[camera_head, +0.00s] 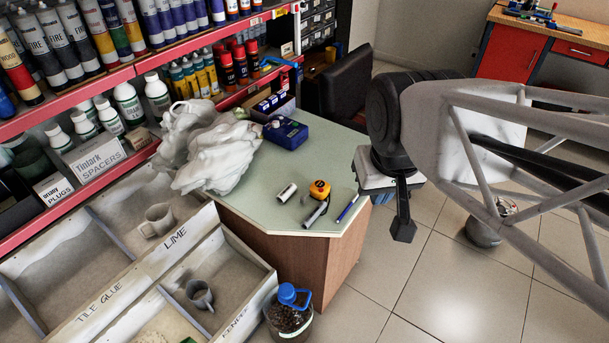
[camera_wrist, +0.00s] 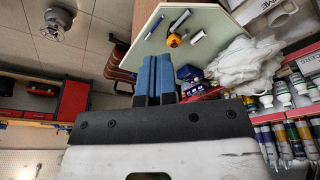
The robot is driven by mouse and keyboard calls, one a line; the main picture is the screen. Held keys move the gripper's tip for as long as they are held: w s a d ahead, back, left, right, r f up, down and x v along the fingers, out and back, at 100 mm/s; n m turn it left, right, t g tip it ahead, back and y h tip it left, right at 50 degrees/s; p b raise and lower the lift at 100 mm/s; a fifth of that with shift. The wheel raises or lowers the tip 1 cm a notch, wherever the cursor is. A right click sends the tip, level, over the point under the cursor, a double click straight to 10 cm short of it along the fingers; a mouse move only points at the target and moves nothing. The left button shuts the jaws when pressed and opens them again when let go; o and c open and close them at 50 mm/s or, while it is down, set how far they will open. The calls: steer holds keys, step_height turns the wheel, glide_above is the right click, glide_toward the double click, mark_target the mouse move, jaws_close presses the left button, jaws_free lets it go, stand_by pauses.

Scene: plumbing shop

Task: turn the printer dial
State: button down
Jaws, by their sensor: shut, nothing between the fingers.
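I cannot make out a printer or its dial for certain in either view. A dark blue box (camera_head: 286,132) with a label sits at the back of the green-grey counter (camera_head: 310,165), beside the white crumpled bags; it also shows in the wrist view (camera_wrist: 190,73). I cannot tell whether it is the printer. My gripper (camera_wrist: 157,60) has its two blue fingers shut together, empty. In the head view it hangs to the right of the counter, above the floor and apart from everything, its fingers partly hidden.
White bags (camera_head: 213,148), an orange tape measure (camera_head: 320,189), a metal cylinder (camera_head: 287,193) and a blue pen (camera_head: 347,208) lie on the counter. Shelves of bottles stand left. A dark chair (camera_head: 338,88) stands behind. The tiled floor (camera_head: 455,275) in front is mostly clear.

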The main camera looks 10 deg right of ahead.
steer(key=c, duration=1.8)
jaws_free()
